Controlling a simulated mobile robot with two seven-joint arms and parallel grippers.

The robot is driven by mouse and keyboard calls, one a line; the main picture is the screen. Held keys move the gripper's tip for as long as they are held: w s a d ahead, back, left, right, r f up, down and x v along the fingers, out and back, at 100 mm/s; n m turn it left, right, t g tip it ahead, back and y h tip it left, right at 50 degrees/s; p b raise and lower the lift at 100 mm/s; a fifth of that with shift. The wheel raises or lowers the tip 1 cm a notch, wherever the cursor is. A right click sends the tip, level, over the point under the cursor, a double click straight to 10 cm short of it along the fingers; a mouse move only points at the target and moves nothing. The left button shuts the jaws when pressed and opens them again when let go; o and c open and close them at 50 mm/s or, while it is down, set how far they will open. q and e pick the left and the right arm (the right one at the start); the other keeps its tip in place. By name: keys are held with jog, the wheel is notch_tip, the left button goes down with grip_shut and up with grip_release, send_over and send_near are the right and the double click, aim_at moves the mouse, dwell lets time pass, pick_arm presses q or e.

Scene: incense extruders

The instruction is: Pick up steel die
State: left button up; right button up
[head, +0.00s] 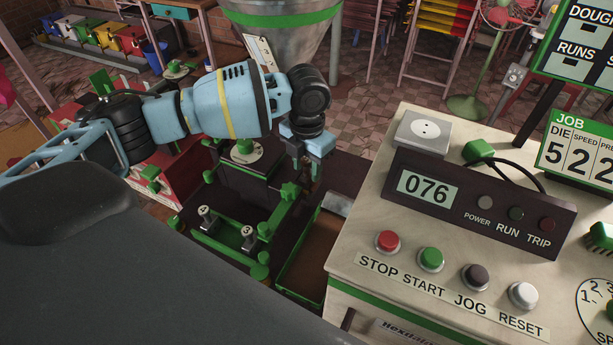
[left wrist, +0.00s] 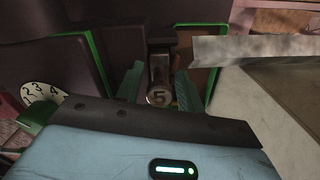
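My left gripper (head: 308,175) points down over the right end of the dark, green-edged die rack. In the left wrist view, its two teal fingers (left wrist: 159,85) stand apart, one on each side of a steel die (left wrist: 160,95) marked 5. Narrow dark gaps seem to show between the fingers and the die. In the head view this die is mostly hidden by the gripper. Two other steel dies with numbered round tops, a left one (head: 207,215) and a right one (head: 248,235), stand in the rack. My right gripper is not in view.
A control console (head: 400,225) with buttons stands close to the right of the gripper. The job sign (head: 580,150) shows die 5. A green-edged brown tray (head: 305,262) lies between rack and console. A steel hopper (head: 290,40) stands behind.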

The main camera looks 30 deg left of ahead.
pick_arm(q)
grip_shut()
jog(key=shift+r, duration=0.1)
notch_tip(320, 180, up, 10)
dwell(0.6)
